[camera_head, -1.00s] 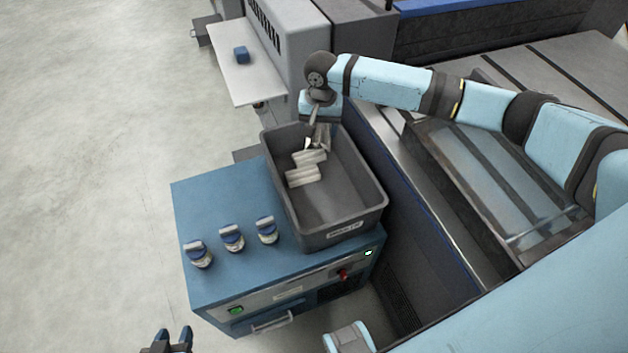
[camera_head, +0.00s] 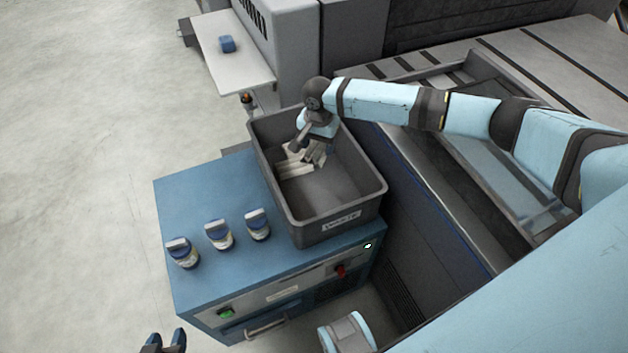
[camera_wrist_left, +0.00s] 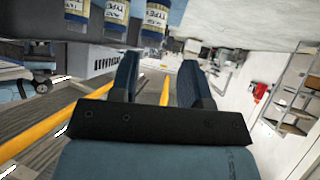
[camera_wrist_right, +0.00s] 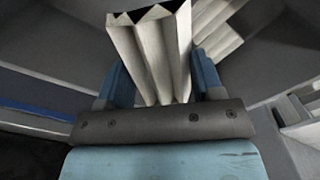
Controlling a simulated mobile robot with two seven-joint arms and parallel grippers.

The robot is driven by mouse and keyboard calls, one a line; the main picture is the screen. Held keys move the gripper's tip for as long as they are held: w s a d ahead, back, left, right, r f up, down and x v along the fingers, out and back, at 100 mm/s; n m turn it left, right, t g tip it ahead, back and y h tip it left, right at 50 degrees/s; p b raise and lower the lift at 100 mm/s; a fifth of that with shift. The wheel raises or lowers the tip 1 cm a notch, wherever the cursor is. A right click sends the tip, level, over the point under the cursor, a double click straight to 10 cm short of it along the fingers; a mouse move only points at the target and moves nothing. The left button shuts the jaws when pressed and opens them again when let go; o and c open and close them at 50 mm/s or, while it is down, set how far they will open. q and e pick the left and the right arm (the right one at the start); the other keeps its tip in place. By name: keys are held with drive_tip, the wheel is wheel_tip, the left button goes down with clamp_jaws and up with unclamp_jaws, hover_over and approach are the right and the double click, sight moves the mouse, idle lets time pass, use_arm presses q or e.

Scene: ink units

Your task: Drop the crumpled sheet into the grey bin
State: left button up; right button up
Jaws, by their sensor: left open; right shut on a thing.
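The grey bin (camera_head: 352,188) stands on the blue cabinet, with a label on its front. My right gripper (camera_head: 316,152) reaches down inside the bin near its far end. In the right wrist view it is shut on the pale, pleated crumpled sheet (camera_wrist_right: 150,55), which stands up between the fingers. In the head view the arm and gripper partly hide the sheet. More pale folded paper (camera_wrist_right: 222,32) lies in the bin beside it. My left gripper (camera_head: 164,341) is open and empty at the bottom edge of the head view; its two fingers show apart in the left wrist view (camera_wrist_left: 158,80).
Several blue-capped jars (camera_head: 219,235) stand on the cabinet top (camera_head: 205,195) left of the bin. A white shelf (camera_head: 232,62) with a small blue block (camera_head: 227,44) is behind. The grey machine (camera_head: 460,215) stands close on the right. Open floor (camera_head: 80,150) lies left.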

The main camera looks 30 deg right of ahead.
drive_tip(key=shift+f, duration=0.5)
drive_tip(key=shift+b, duration=0.35)
use_arm(q)
drive_tip(key=shift+a+f, duration=0.1)
drive_tip(key=shift+a, duration=0.05)
use_arm(e)
drive_tip(key=o, duration=1)
use_arm(q)
drive_tip(key=shift+f, duration=0.1)
use_arm(e)
drive_tip(key=shift+r, duration=0.1)
use_arm(q)
drive_tip(key=shift+s+r+p, duration=0.15)
drive_tip(key=shift+r+p, duration=0.2)
drive_tip(key=shift+p, duration=0.85)
use_arm(e)
wheel_tip(320, 180, up, 14)
